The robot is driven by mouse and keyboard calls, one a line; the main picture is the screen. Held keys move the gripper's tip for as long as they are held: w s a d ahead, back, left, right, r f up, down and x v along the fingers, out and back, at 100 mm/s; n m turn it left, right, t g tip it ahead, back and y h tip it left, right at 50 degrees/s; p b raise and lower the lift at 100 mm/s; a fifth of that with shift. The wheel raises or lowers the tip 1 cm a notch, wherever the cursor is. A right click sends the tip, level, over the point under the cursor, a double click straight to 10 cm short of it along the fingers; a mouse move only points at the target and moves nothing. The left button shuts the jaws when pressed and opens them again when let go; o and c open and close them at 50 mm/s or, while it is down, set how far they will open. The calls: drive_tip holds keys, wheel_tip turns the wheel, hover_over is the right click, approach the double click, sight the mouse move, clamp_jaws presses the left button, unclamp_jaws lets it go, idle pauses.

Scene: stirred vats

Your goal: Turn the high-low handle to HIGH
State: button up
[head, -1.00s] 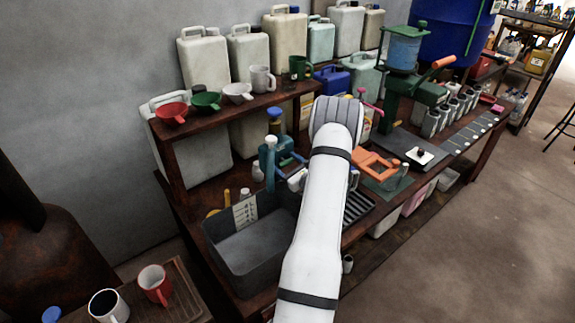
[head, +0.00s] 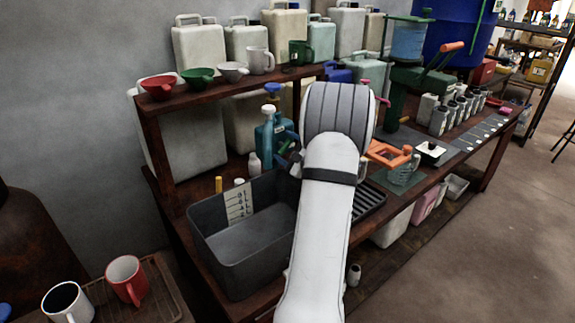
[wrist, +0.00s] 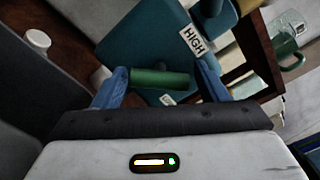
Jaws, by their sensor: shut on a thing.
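A green cylindrical handle (wrist: 158,79) lies across between the two blue fingers of my gripper (wrist: 161,76) in the wrist view. My gripper is shut on it, with one finger at each end. Behind it is a teal body (wrist: 150,38) with a white HIGH label (wrist: 193,40). A second small white label (wrist: 167,99) shows just below the handle, its text unreadable. In the head view a teal vessel (head: 265,140) stands behind the grey basin, left of my arm. My arm hides most of my gripper and the handle there.
A grey basin (head: 205,250) stands on the bench left of my arm. An orange frame (head: 388,153) and a drain rack (head: 370,200) are to the right. A shelf above holds funnels, mugs and jugs. Red (head: 127,280) and white (head: 68,302) mugs stand at lower left.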

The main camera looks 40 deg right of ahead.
drive_tip(key=n+b, duration=0.3)
drive_tip(key=b, duration=0.4)
drive_tip(key=f+n+b, duration=0.1)
drive_tip(key=n+b, duration=0.2)
drive_tip(key=b, duration=0.5)
drive_tip(key=n+b, duration=0.2)
drive_tip(key=b, duration=0.1)
drive_tip(key=shift+r+b, duration=0.1)
drive_tip(key=shift+b, duration=0.3)
drive_tip(key=shift+r+n+b, duration=0.2)
drive_tip(key=shift+n+b, duration=0.3)
drive_tip(key=shift+b, duration=0.6)
drive_tip(key=shift+r+b, duration=0.1)
drive_tip(key=shift+b, duration=0.2)
drive_tip(key=o, duration=1)
drive_tip(key=shift+r, duration=0.1)
